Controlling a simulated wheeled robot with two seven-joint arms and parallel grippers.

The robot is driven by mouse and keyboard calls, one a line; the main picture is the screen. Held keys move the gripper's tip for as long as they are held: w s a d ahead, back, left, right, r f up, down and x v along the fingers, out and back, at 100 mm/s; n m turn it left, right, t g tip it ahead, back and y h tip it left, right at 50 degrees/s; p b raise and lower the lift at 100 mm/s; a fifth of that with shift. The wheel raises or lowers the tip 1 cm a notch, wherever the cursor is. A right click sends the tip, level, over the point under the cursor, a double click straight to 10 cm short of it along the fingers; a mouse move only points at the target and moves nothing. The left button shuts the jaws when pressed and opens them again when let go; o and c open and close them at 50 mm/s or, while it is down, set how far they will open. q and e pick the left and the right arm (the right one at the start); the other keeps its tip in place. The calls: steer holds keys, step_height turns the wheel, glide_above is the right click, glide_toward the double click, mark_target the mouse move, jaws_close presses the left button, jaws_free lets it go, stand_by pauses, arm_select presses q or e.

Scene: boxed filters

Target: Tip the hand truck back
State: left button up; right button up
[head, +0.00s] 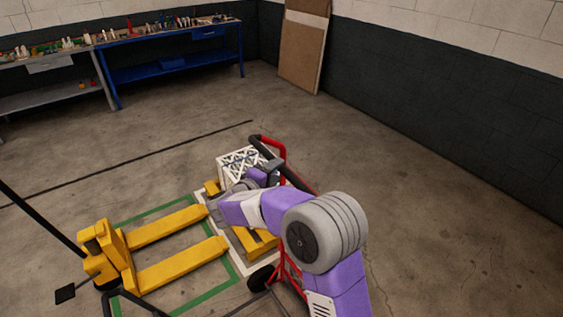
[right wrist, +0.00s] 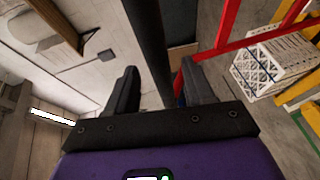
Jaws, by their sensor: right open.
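The hand truck has a red frame (head: 282,153) and a black grip bar (head: 290,175). It stands at the middle bottom of the head view, partly hidden behind my right arm. One black wheel (head: 261,278) shows low down. My right gripper (head: 268,169) is at the upper part of the truck, close to the grip bar. In the right wrist view my right gripper (right wrist: 158,85) is open, and the black bar (right wrist: 152,35) runs between its fingers. The red frame (right wrist: 235,40) shows to the right there. I cannot tell whether the fingers touch the bar. My left gripper is not in view.
A white lattice-sided box (head: 232,168) stands beside the truck; boxes also show in the right wrist view (right wrist: 275,65). A yellow pallet jack (head: 165,262) stands at left in a green floor outline (head: 150,213). Workbenches (head: 170,68) line the back. Floor at right is clear.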

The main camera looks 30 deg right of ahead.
mark_target(285, 166)
steer(key=x, duration=0.4)
steer(key=shift+s+d, duration=0.1)
steer(key=shift+s, duration=0.15)
steer(key=shift+w+d+f, duration=0.1)
steer(key=shift+w+d, duration=0.25)
steer(key=shift+d, duration=0.2)
steer(key=shift+a, duration=0.1)
jaws_close()
